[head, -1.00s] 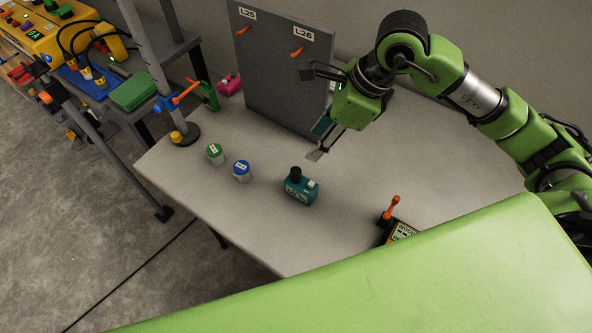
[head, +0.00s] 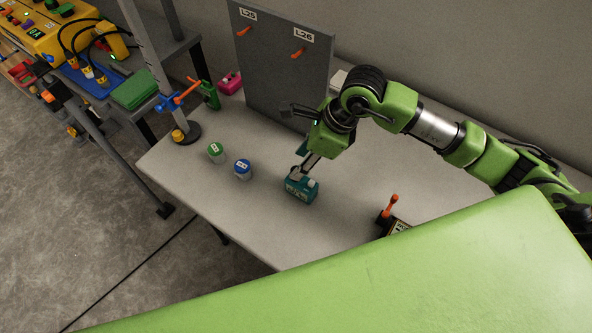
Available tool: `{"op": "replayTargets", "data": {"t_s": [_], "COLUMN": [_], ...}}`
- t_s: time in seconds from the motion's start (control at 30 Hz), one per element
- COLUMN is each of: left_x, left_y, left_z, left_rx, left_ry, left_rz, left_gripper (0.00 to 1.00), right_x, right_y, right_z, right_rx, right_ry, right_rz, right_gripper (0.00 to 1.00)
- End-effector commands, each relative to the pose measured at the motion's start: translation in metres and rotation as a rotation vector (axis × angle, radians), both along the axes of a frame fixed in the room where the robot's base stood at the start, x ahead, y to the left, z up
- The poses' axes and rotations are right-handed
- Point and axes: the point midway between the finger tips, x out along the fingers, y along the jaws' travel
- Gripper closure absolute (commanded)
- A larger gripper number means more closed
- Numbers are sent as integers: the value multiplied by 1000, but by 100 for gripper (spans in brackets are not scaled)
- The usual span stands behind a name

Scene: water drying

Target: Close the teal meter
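The teal meter (head: 301,190) stands on the light table, right of two small jars. It is a small boxy body with a pale label on its front. My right gripper (head: 304,169) reaches down from the upper right, with its fingers at the top of the meter. They cover the meter's top, and the black cap seen there earlier is hidden. I cannot tell whether the fingers touch the meter or are closed on anything. My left gripper is not in view.
A green-lidded jar (head: 216,152) and a blue-lidded jar (head: 242,169) stand left of the meter. A grey panel (head: 280,75) with orange hooks rises behind. A black device with an orange lever (head: 392,207) is at right. The table's front-left is clear.

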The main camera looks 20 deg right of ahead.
Motion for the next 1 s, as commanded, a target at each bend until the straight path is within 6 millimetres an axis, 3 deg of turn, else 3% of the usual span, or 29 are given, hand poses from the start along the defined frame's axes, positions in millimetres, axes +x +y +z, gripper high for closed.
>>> {"op": "replayTargets", "data": {"t_s": [0.1,0.3,0.67,0.8,1.0], "left_x": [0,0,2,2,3], "left_y": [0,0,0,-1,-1], "left_z": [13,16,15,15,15], "left_rx": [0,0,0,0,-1], "left_ry": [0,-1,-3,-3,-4], "left_rz": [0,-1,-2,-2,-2], "left_gripper": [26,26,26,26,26], "right_x": [-5,1,1,1,1], "right_y": [7,13,13,13,13], "right_z": [-16,-38,-40,-40,-39], "right_rx": [0,0,-1,-1,-1], "right_ry": [8,2,0,0,0], "right_rz": [1,1,1,1,1], "right_gripper": [61,61,61,88,90]}}
